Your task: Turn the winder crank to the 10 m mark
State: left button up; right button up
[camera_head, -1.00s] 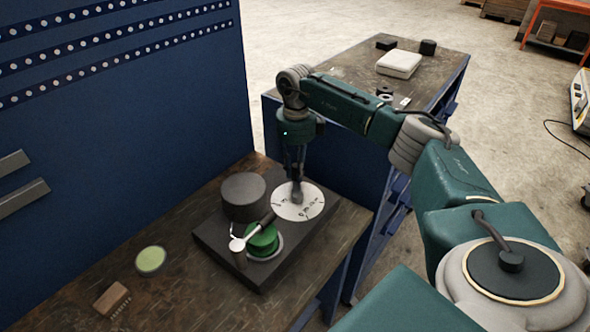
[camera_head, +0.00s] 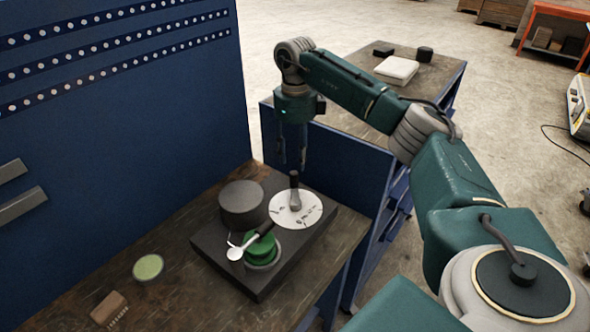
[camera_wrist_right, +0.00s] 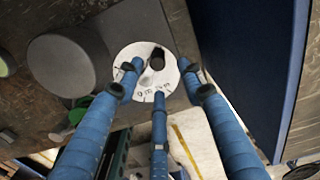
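The winder's white dial (camera_head: 312,214) carries printed marks too small to read surely in the head view. It also shows in the right wrist view (camera_wrist_right: 127,58), where a "0 m" label is legible. The dark crank handle (camera_head: 294,182) stands upright on the dial, its arm (camera_head: 295,201) reaching toward the dial's centre. Which mark the crank points at is unclear. My right gripper (camera_head: 292,164) hangs above the handle, fingers apart, empty and pointing down. In the wrist view its fingers spread around the handle's top (camera_wrist_right: 157,62) without touching it visibly. My left gripper is not in view.
On the winder's dark base (camera_head: 262,283) stand a dark cylinder (camera_head: 243,204) and a green spool (camera_head: 262,248) with a silver-ended lever (camera_head: 235,254). A green disc (camera_head: 148,268) and a brown brush (camera_head: 108,308) lie left on the bench. A blue panel (camera_head: 120,130) rises behind.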

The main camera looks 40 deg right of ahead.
notch_tip(320, 180, up, 4)
jog(key=shift+r, duration=0.1)
dwell(0.6)
